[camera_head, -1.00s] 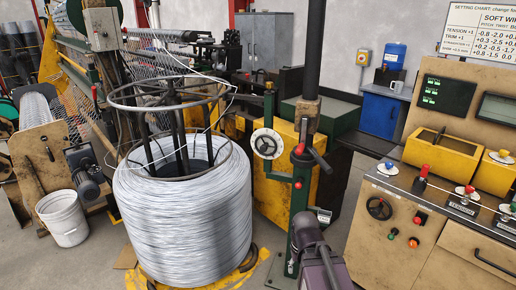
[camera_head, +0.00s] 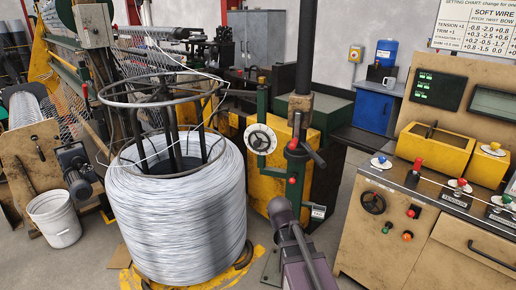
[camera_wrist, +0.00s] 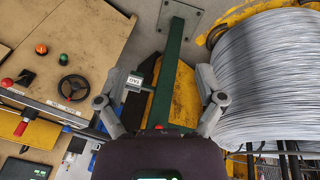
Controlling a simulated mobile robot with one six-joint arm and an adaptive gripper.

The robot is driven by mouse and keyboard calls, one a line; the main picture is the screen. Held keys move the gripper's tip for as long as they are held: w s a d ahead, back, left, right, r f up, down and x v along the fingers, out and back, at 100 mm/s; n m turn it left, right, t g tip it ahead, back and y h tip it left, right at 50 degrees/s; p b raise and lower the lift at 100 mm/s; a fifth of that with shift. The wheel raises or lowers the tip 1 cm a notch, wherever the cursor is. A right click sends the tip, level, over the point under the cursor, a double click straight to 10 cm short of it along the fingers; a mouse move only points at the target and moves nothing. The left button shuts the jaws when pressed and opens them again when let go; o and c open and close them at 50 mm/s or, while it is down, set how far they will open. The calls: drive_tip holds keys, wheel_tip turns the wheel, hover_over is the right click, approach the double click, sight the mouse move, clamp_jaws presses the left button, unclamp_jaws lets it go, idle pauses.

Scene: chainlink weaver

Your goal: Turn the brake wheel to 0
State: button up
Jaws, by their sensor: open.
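A small black handwheel (camera_head: 373,203) is on the tan cabinet front and also shows in the wrist view (camera_wrist: 74,88). I cannot tell from markings which is the brake wheel, and no setting is readable. My gripper (camera_wrist: 165,78) is open and empty in the wrist view. It is above the green post (camera_wrist: 168,75) and yellow base, apart from the black wheel to its left. The fingertips are not distinguishable in the head view.
A large wire coil (camera_head: 178,220) stands left of the post. The tan console (camera_head: 412,225) with knobs, buttons and a yellow bin (camera_head: 434,148) is at right. A small label plate (camera_head: 318,211) sticks out from the post.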

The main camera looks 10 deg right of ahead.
drive_tip(key=w+d+m+t+h+b, duration=0.2)
drive_tip(key=w+t+h, duration=0.15)
drive_tip(key=w, duration=0.95)
drive_tip(key=t+h+b, duration=0.1)
drive_tip(key=t+b, duration=0.5)
drive_tip(key=t, duration=0.5)
approach(256, 146)
drive_tip(key=v, duration=0.3)
drive_tip(key=shift+w, duration=0.2)
drive_tip(key=x, duration=1.3)
drive_tip(key=shift+w+d+r, duration=0.15)
drive_tip(key=shift+w+d, duration=0.05)
drive_tip(key=shift+d, duration=0.05)
drive_tip(key=c, duration=1.2)
